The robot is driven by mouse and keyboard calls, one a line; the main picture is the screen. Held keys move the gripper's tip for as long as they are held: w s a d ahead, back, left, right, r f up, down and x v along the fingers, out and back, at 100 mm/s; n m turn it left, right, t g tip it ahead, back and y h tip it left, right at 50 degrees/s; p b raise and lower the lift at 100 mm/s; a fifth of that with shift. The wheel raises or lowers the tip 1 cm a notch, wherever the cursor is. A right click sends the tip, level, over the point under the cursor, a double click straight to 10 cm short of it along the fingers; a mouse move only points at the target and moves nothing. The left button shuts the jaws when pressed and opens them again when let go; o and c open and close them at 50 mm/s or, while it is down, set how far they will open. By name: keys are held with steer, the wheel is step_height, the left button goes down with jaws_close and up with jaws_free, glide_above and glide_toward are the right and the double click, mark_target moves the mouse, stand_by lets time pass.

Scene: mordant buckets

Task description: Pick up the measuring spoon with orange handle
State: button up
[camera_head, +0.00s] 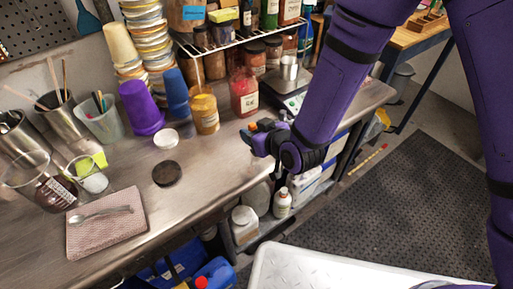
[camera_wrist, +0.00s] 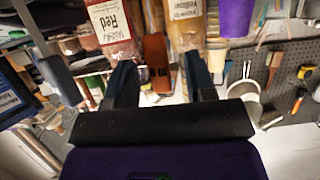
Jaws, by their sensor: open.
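My gripper (camera_head: 262,131) is over the steel bench near its front edge, in front of the red jar. In the wrist view my gripper (camera_wrist: 160,76) has its two dark fingers apart. An orange-brown strip (camera_wrist: 155,62), likely the orange handle of the measuring spoon, shows between the fingers, with space on both sides. A small orange patch (camera_head: 266,125) also shows at the gripper in the head view. The spoon's bowl cannot be made out, and contact with the fingers is not visible.
The red jar (camera_head: 243,92) and yellow jar (camera_head: 204,110) stand close behind the gripper. A scale (camera_head: 288,84) with a metal cup is to the right. A silver spoon (camera_head: 105,213) lies on a pink cloth (camera_head: 84,238). A dark disc (camera_head: 166,173) lies on the bench.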

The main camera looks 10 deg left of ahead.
steer(key=x, duration=0.3)
jaws_close()
steer(key=shift+r, duration=0.15)
stand_by(0.3)
